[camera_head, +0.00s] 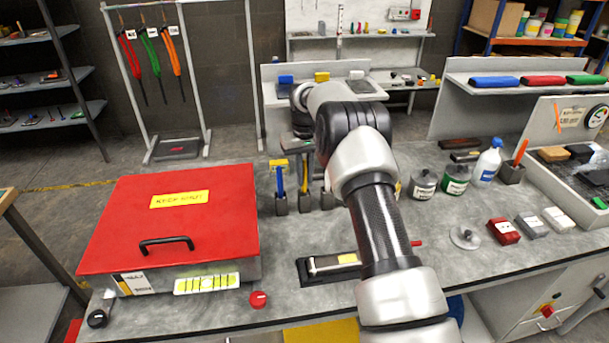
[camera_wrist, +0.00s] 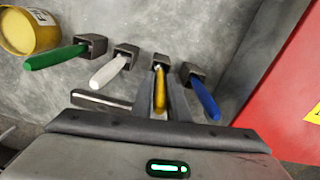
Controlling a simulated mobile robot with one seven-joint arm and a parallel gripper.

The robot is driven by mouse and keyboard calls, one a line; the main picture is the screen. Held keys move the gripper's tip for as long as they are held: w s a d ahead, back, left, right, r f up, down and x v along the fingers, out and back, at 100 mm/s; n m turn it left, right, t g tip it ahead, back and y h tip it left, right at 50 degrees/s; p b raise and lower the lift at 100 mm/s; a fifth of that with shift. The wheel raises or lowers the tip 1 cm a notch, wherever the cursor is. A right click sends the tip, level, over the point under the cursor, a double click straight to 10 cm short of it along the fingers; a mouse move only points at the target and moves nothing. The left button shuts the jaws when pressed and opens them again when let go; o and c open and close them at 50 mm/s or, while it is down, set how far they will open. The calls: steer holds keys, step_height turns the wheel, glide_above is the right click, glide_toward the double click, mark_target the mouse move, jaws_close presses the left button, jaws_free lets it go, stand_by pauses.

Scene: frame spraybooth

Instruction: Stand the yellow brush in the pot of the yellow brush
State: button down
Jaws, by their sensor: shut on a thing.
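The yellow brush (camera_wrist: 160,92) is between the fingers of my gripper (camera_wrist: 162,106), which is shut on it. In the head view the yellow brush (camera_head: 304,177) looks upright below my wrist, with its lower end at a small dark pot (camera_head: 304,203). In the wrist view its far end meets the mouth of that pot (camera_wrist: 160,67). I cannot tell how deep it sits or whether it touches the bottom. A blue brush (camera_wrist: 205,98), a white brush (camera_wrist: 108,72) and a green brush (camera_wrist: 56,57) lean from similar dark pots beside it.
A red-lidded box (camera_head: 170,220) stands left of the pots. A yellow tin (camera_wrist: 28,32) is near the green brush. Several cans (camera_head: 422,184) and a spray bottle (camera_head: 487,163) stand to the right.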

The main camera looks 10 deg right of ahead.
steer(key=c, duration=1.6)
jaws_free()
steer(key=shift+c, duration=0.2)
step_height(320, 180, up, 18)
steer(key=p, duration=0.1)
steer(key=shift+f+p, duration=0.25)
steer(key=shift+p, duration=0.05)
